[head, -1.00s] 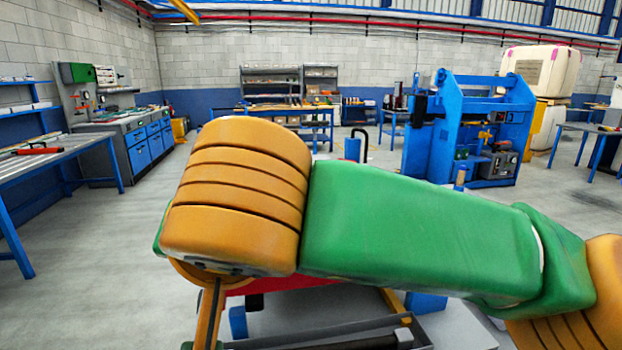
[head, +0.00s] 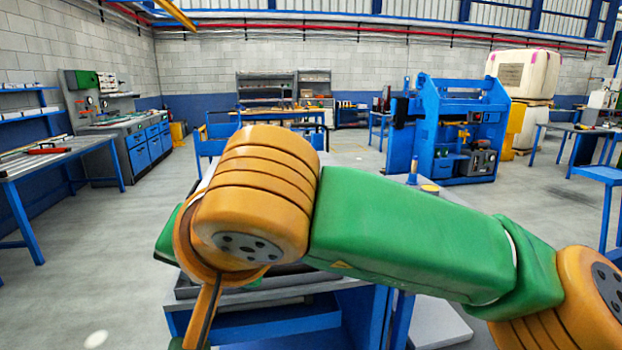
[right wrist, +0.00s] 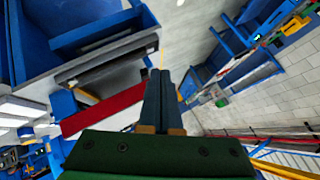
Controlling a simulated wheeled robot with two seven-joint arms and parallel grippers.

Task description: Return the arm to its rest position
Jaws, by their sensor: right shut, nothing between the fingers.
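My right arm, green with orange joints, crosses the head view from the lower right toward the left. Its forward end bends down at the left, and the gripper itself is not clear there. In the right wrist view my right gripper (right wrist: 164,75) points away from the camera, its two dark fingers pressed together with nothing between them. It appears apart from the blue furniture around it. My left gripper is in neither view. No sandwich panel can be made out.
A blue workbench (head: 260,325) stands right behind and below my arm, partly hidden by it. A blue press-like machine (head: 450,130) stands at the back right. A grey-topped table (head: 50,158) is at the left. Open floor (head: 120,250) lies between. A red strip (right wrist: 105,110) shows beside the fingers.

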